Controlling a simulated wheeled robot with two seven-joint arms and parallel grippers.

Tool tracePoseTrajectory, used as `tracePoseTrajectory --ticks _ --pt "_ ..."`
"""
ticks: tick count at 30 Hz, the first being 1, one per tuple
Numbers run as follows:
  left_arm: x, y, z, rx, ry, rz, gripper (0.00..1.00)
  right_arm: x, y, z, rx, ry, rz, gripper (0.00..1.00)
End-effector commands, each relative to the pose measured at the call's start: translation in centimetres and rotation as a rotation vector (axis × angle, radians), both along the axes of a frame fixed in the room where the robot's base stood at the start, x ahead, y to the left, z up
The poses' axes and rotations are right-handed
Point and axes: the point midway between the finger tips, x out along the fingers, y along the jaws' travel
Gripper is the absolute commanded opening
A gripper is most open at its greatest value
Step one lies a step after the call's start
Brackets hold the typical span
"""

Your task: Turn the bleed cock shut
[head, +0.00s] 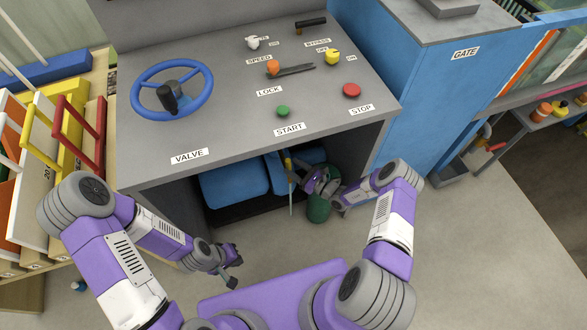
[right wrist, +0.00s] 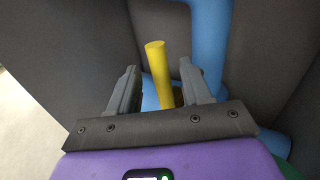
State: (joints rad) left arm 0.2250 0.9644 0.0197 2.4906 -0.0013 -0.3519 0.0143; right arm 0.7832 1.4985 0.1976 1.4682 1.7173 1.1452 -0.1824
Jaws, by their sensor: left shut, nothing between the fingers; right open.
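The bleed cock's yellow lever (right wrist: 158,75) stands up between the two fingers of my right gripper (right wrist: 160,67) in the right wrist view, with gaps on both sides. Its lower end is partly hidden behind the gripper's body, near a blue pipe (right wrist: 208,45). In the head view the yellow lever (head: 287,161) shows small under the console, just left of my right gripper (head: 306,178), which is open and reaches into the recess. My left gripper (head: 234,269) is shut and empty, low in front of the console on the left.
The grey console (head: 225,140) overhangs the recess, with a blue valve wheel (head: 205,93) on top. A blue tank (head: 235,185) fills the recess's left part. A green cylinder (head: 319,208) stands below my right gripper. A blue cabinet (head: 430,115) is to the right.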

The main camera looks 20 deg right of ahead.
Motion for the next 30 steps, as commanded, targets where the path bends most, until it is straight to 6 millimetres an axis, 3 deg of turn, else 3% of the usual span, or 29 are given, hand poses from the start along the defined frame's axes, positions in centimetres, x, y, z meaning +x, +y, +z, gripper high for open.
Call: tracePoseTrajectory --ticks 10,20,30 --pt "-0.01 0.00 -0.15 0.000 0.000 0.000 0.00 0.51 0.42 0.06 0.000 0.000 0.001 0.48" --pt "0.00 0.00 -0.15 0.000 0.000 0.000 0.00 0.50 0.41 0.06 -0.001 -0.001 0.002 0.00" --pt "0.00 -0.01 0.00 0.000 0.000 0.000 0.00 0.42 0.28 0.10 -0.005 0.000 -0.001 0.00"
